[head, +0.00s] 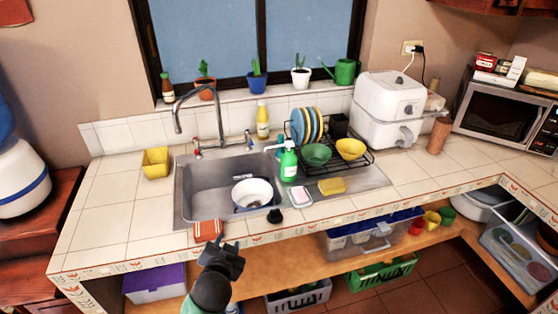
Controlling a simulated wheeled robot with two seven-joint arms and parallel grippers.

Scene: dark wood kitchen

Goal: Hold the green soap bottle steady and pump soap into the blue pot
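The green soap bottle (288,162) stands upright on the counter, just right of the sink basin and beside the dish rack. Its white pump head points left toward the sink. A pot (252,191) with a white inside and a bluish lower part sits in the sink basin, left of and nearer than the bottle. My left gripper (222,255) is in front of the counter's front edge, below and left of the pot. It is apart from both the bottle and the pot. Its finger gap is too small and dark to make out. My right gripper is not in view.
A pink-and-white soap dish (300,196), a yellow sponge (331,186) and a small dark object (274,216) lie near the sink's right side. The dish rack (335,163) holds plates and bowls behind. The faucet (215,115) arches over the basin. Counter left of the sink is mostly clear.

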